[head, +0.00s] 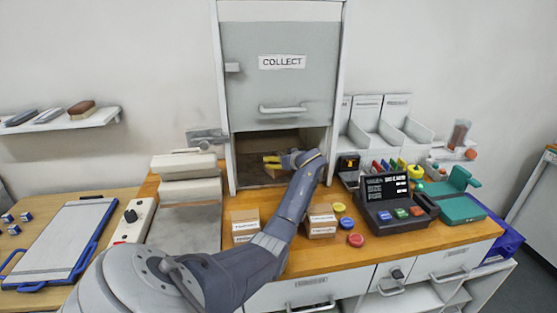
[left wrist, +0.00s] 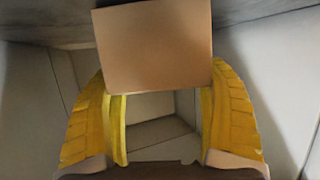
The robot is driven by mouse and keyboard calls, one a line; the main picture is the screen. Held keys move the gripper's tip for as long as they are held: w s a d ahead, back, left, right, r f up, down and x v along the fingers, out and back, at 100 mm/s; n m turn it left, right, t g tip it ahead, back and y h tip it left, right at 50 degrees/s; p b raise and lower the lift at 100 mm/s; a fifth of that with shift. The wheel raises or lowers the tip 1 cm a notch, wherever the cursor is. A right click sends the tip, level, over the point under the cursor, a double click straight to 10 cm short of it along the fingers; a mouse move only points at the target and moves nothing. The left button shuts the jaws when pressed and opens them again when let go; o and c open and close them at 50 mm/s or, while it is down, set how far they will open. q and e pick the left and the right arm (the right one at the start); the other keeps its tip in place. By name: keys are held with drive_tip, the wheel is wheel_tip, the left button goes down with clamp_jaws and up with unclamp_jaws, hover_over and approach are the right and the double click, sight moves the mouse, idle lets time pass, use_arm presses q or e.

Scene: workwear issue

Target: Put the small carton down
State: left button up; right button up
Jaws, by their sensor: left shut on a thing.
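My left gripper (head: 272,162) reaches into the open compartment of the COLLECT cabinet, below its raised door. In the left wrist view, the yellow fingers of this gripper (left wrist: 158,78) are shut on a plain brown small carton (left wrist: 155,45), one finger at each side. In the head view the carton is mostly lost in the shaded compartment, and I cannot tell whether it touches the floor. My right gripper is not in view.
The COLLECT door (head: 288,85) hangs above my forearm, with compartment walls close on both sides. Two labelled cartons (head: 245,226) (head: 321,221) stand on the wooden counter in front. Coloured buttons (head: 355,240) and a black terminal (head: 393,203) sit to the right.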

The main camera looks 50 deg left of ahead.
use_arm(q)
drive_tip(key=shift+f, duration=0.1)
drive_tip(key=o, duration=1.4)
drive_tip(key=shift+o, duration=0.2)
drive_tip(key=shift+v, duration=2.05)
